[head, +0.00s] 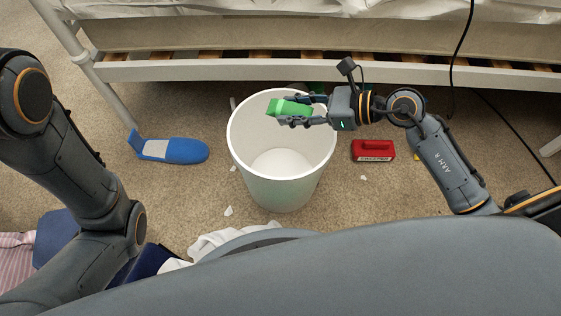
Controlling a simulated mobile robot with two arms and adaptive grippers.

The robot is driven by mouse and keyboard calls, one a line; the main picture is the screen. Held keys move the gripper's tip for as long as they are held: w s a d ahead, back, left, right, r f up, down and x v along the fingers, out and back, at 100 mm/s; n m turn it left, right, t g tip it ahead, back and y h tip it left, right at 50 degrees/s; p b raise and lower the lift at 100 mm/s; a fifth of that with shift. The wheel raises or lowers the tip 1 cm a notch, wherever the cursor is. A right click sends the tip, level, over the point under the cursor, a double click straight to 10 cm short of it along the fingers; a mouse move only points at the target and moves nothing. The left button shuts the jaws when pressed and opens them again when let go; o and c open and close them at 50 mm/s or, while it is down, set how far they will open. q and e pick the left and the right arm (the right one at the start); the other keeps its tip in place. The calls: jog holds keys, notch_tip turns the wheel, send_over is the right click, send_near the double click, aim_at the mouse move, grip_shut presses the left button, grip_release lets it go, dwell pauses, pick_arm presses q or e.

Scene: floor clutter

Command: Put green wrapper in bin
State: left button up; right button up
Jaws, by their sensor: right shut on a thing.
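The green wrapper (288,108) is in the fingers of my right gripper (296,110), in the middle of the head view. The right gripper is shut on it and reaches in from the right. The wrapper and fingers are over the opening of the white bin (285,192), near its far side. The bin stands upright on the carpet, and the part of its inside that shows looks empty. My left arm is at the left of the view, but its gripper is not in view.
A blue slipper-like object (168,148) lies left of the bin. A red box (373,150) lies to its right. A bed frame (300,70) runs along the back. Cloths (60,240) lie at lower left. Small white scraps (228,211) lie on the carpet. A black cable (462,50) hangs at right.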

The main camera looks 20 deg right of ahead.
notch_tip(320, 180, down, 5)
jog(key=b, duration=0.4)
jog(key=o, duration=0.8)
jog(key=shift+c, duration=0.2)
jog(key=v, duration=1.2)
